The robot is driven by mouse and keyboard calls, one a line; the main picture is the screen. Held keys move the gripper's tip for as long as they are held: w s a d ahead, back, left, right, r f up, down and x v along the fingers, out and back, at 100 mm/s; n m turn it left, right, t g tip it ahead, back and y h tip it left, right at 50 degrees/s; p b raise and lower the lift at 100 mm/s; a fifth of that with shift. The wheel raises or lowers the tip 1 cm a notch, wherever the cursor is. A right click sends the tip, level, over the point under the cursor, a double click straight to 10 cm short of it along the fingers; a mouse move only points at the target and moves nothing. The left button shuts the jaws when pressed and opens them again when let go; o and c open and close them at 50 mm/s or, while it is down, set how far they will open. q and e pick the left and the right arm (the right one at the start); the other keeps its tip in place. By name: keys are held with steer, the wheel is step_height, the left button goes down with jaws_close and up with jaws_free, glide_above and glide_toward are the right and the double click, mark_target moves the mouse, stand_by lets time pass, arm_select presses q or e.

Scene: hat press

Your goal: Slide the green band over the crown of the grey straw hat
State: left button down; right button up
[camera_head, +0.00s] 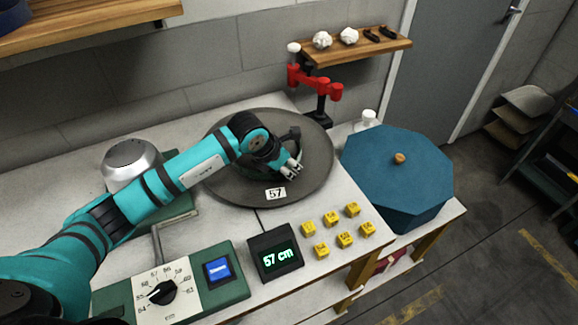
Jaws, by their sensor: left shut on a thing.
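The grey straw hat (312,186) lies on the white table as a wide, round, dark grey brim, with a tag reading 57 at its front. My left arm comes in from the left and crosses over the hat. My left gripper (291,170) points down over the middle of the hat. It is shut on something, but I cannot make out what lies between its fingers. The hat's crown is largely hidden behind the gripper and wrist, and I cannot make out the green band. My right gripper is not in view.
A blue octagonal box (395,170) with a knob stands at the right. Several yellow cubes (332,219) lie at the front beside a 57 cm display (276,252) and a dial panel (163,291). A silver dome (131,160) and a red jointed stand (315,85) flank the hat.

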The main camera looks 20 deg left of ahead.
arm_select(q)
steer(key=c, duration=1.2)
jaws_free()
steer(key=shift+w+a+r, duration=0.1)
steer(key=shift+a+r, duration=0.05)
